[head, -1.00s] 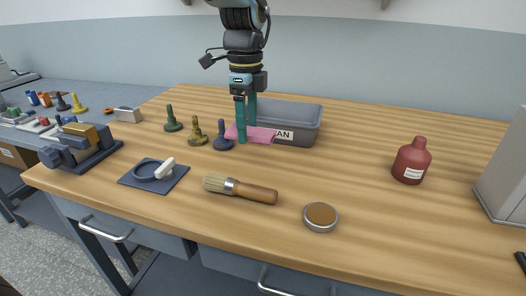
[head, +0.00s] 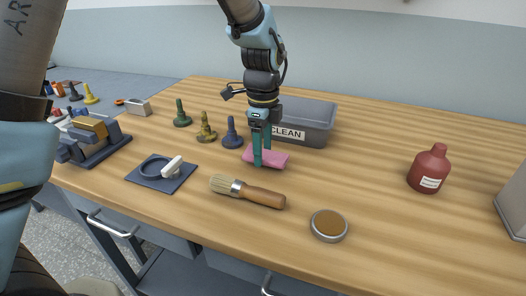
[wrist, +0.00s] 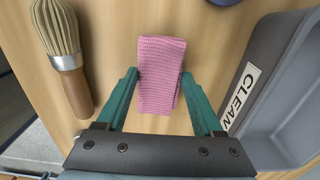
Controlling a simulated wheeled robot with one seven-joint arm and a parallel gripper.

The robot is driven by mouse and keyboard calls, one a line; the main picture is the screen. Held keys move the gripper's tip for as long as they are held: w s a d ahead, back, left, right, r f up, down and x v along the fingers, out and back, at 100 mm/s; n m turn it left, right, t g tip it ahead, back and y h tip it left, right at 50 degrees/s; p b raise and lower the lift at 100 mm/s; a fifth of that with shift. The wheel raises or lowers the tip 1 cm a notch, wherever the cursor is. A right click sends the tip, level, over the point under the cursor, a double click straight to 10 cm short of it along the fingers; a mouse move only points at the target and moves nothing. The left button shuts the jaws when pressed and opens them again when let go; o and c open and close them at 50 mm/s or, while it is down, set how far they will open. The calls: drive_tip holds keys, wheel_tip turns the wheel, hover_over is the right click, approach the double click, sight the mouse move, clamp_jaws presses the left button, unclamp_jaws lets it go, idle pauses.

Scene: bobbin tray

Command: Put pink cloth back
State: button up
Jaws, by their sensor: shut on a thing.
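The pink ribbed cloth (head: 279,160) is a small folded pad in front of the grey tray labelled CLEAN (head: 316,122). My gripper (head: 262,158) points down with its teal fingers at the cloth. In the wrist view the cloth (wrist: 160,62) lies between the two fingertips (wrist: 160,74), which touch its long sides; the gripper is shut on it. I cannot tell whether the cloth rests on the table or is slightly raised. The tray (wrist: 288,95) stands to the right in the wrist view, and its visible floor is empty.
A brush (head: 262,197) lies in front of the cloth. Blue (head: 232,138), yellow (head: 206,132) and green (head: 182,118) spindle-shaped pieces stand to the left. A round tin (head: 329,225) and red bottle (head: 429,170) are to the right. The table between tray and bottle is clear.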

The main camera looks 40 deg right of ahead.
drive_tip(key=shift+f, duration=0.8)
drive_tip(key=shift+f, duration=0.2)
drive_tip(key=o, duration=1.3)
drive_tip(key=shift+r, duration=0.1)
wheel_tip(320, 180, up, 12)
drive_tip(key=b, duration=0.1)
drive_tip(key=shift+w+r, duration=0.1)
drive_tip(key=shift+w, duration=0.05)
